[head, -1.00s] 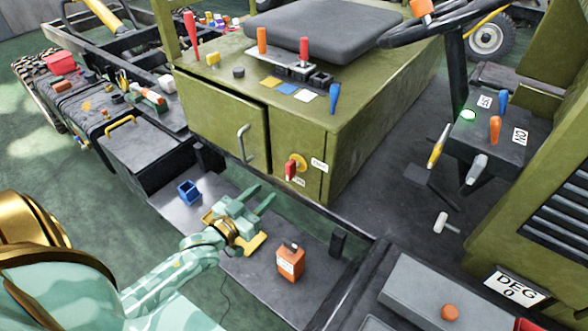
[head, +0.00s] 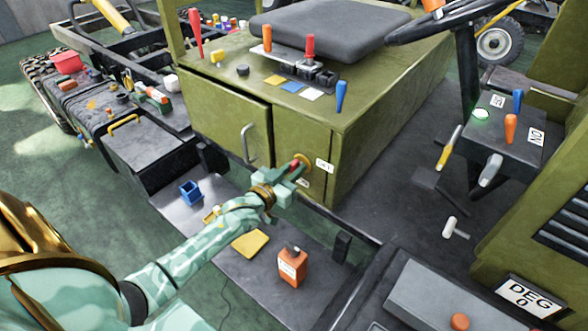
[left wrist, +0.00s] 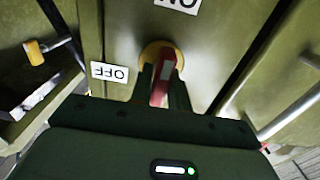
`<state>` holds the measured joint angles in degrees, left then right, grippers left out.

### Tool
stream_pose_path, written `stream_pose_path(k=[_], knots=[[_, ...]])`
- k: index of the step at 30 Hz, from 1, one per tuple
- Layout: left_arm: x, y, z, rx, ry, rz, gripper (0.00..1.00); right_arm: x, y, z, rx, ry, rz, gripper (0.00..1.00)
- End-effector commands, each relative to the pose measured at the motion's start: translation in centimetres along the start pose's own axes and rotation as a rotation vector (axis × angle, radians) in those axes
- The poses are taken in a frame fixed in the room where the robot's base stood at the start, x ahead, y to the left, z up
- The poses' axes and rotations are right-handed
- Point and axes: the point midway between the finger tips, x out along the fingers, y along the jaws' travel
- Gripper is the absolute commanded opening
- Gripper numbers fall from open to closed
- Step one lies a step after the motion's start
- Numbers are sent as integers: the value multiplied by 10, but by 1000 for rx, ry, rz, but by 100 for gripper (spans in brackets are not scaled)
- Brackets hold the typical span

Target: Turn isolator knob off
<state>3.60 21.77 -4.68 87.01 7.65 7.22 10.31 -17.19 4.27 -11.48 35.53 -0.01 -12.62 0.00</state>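The isolator knob (left wrist: 163,80) is red on a round yellow base (left wrist: 151,50), on the front of the green cabinet. In the head view its yellow base (head: 303,161) shows just beyond my left gripper (head: 292,172). In the left wrist view the fingers of my left gripper (left wrist: 162,90) lie close on both sides of the red handle and look shut on it. An OFF label (left wrist: 109,72) and an ON label (left wrist: 178,4) sit beside the knob, upside down there. The handle lies in line with the ON label. My right gripper is not in view.
A cabinet door handle (head: 247,144) is left of the knob. Levers stand on the cabinet top and the right console.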

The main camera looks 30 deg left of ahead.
Motion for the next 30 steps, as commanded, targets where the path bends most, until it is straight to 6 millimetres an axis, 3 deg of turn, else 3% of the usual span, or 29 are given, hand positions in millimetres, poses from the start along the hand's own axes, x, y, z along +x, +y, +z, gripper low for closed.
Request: stream_pose_path(k=[16, 30], knots=[[0, -1, -2, -82, 1, -1, 0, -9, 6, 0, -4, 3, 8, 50], [0, -4, -3, -477, 2, -1, 0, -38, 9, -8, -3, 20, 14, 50]])
